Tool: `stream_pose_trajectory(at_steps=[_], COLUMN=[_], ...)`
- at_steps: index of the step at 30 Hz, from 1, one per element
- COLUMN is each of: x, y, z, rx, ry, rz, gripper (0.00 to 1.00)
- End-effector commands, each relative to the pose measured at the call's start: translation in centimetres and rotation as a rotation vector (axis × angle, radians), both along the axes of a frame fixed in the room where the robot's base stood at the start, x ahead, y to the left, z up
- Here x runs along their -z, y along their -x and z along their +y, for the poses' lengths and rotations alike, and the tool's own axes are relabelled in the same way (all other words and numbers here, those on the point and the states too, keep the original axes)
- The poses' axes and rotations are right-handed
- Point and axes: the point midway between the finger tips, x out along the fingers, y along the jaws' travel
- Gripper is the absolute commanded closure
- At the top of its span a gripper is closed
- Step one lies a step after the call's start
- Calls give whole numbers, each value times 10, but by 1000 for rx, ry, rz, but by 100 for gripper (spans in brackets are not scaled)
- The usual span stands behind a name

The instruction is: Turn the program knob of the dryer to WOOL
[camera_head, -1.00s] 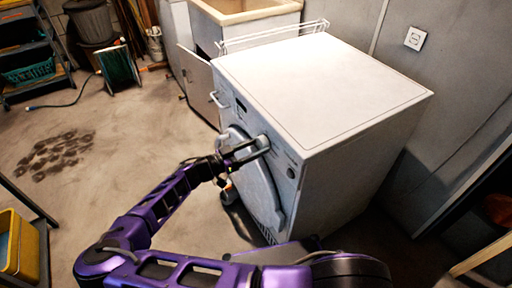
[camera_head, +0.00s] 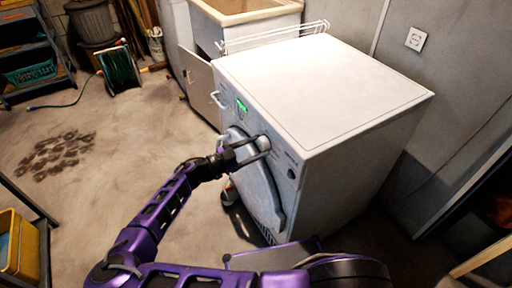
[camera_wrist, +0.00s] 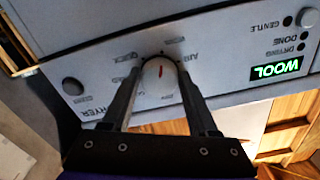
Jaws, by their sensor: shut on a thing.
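The white dryer (camera_head: 325,85) stands in the middle of the head view. Its program knob (camera_wrist: 158,88) is pale with a small red mark and sits between my two fingers in the wrist view. My gripper (camera_wrist: 161,66) is shut on the knob, one finger on each side. In the head view my gripper (camera_head: 258,148) reaches the front panel from the left. The dryer's display (camera_wrist: 276,69) is lit green and reads WOOL, upside down in the wrist view. My fingers hide some of the printing around the knob.
A smaller round button (camera_wrist: 73,86) is on the panel, apart from my fingers. The bulging dryer door (camera_head: 257,185) is below my gripper. A sink cabinet (camera_head: 245,15) and wire rack stand behind the dryer. The floor at left is mostly clear.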

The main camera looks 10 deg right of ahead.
Motion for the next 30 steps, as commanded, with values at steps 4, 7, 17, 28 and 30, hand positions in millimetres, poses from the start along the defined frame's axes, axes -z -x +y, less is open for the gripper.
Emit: stream_pose_trajectory(at_steps=[4,7,17,28,30], x=[0,-1,0,0,0], y=[0,0,0,8,12], z=[0,0,0,25,40], rx=[-2,-1,0,-4,-5], ry=[1,2,0,0,-1], rz=[0,1,1,2,2], gripper=[96,96,11,11,11])
